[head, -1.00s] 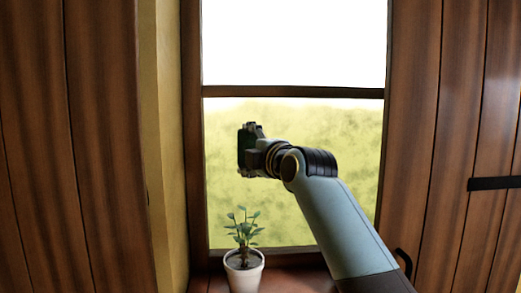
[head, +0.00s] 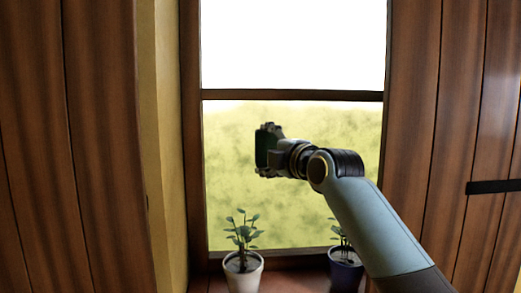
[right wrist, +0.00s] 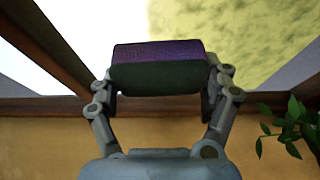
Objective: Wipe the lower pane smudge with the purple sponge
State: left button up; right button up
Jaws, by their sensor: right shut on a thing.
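My right gripper (head: 270,150) is in front of the window's lower pane (head: 290,215), left of the pane's middle. In the right wrist view the gripper (right wrist: 160,80) is shut on the purple sponge (right wrist: 158,51), with one finger at each end. The sponge has a dark green layer on one side, which shows as a dark green block in the head view (head: 264,147). I cannot tell whether the sponge touches the glass. The lower pane looks mottled yellow-green, and I cannot pick out a separate smudge on it. My left gripper is not in view.
A white pot with a plant (head: 243,272) stands on the sill at the left. A dark blue pot with a plant (head: 345,270) stands right of it, partly behind my arm. A wooden bar (head: 290,95) divides the panes. Wooden shutters (head: 440,130) flank the window.

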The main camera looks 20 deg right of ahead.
aim_at(241, 147)
jog(key=shift+s+d, duration=0.95)
jog(key=shift+d, duration=2.4)
jog(key=shift+w+a+b, duration=0.1)
jog(key=shift+w+a, duration=0.45)
jog(key=shift+a, duration=1.3)
jog(key=shift+w+a+b, duration=0.15)
jog(key=shift+w+a, duration=0.35)
jog(key=shift+a, duration=1.35)
jog(key=shift+w+a+b, duration=0.1)
jog(key=shift+w+a, duration=0.45)
jog(key=shift+a, duration=1.3)
jog(key=shift+s+a, duration=0.1)
jog(key=shift+s, duration=0.2)
jog(key=shift+s+a+p, duration=0.25)
jog(key=shift+s+p, duration=0.1)
jog(key=shift+s, duration=0.5)
jog(key=shift+s+a+p, duration=0.2)
jog(key=shift+s+p, duration=0.15)
jog(key=shift+s, duration=0.55)
jog(key=shift+s+a+p, duration=0.25)
jog(key=shift+s+p, duration=0.1)
jog(key=shift+s, duration=0.5)
